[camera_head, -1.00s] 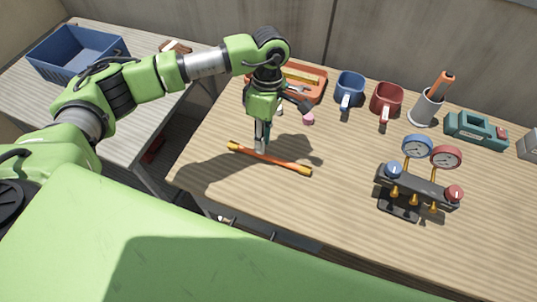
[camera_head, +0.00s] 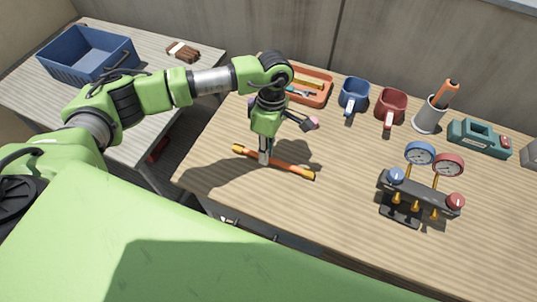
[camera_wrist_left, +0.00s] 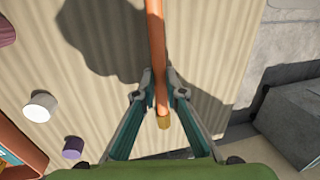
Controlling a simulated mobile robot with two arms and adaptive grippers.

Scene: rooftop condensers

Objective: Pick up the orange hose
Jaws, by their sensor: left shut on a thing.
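The orange hose (camera_head: 290,168) is a thin straight piece with yellow ends. It lies slantwise at the near left part of the wooden table, and I cannot tell whether it is touching the top. My left gripper (camera_head: 264,160) points down and is shut on the hose, left of its middle in the head view. In the left wrist view the hose (camera_wrist_left: 156,40) runs up from between the fingertips of the left gripper (camera_wrist_left: 161,92), with one yellow end just below them. The fingers hide a short part of the hose. My right gripper is not in view.
Behind the gripper are an orange tray (camera_head: 318,99), a blue mug (camera_head: 354,92) and a red mug (camera_head: 391,106). To the right stand a grey cup (camera_head: 428,116), a teal device (camera_head: 478,138) and a gauge manifold (camera_head: 415,190). A blue crate (camera_head: 88,62) sits on the left table.

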